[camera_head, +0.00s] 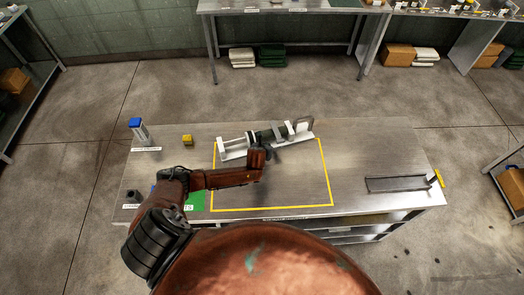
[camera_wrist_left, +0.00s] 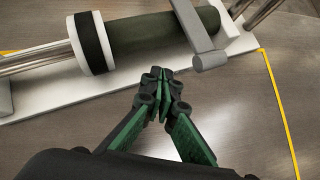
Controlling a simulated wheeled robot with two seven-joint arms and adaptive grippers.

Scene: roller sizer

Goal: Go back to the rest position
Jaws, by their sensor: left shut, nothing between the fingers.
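My left arm comes in from the left in the head view, with its gripper (camera_head: 272,140) over the middle of the steel table (camera_head: 375,165). In the left wrist view the green and black fingers of this gripper (camera_wrist_left: 162,90) meet at the tips with nothing between them. My right gripper is not in view.
A blue-topped block (camera_head: 136,124) and a small yellow block (camera_head: 187,140) stand at the table's back left. A green patch (camera_head: 196,200) lies at the left front, partly behind my arm. A shallow grey tray (camera_head: 396,184) is at the right. The outlined area's right side is clear.

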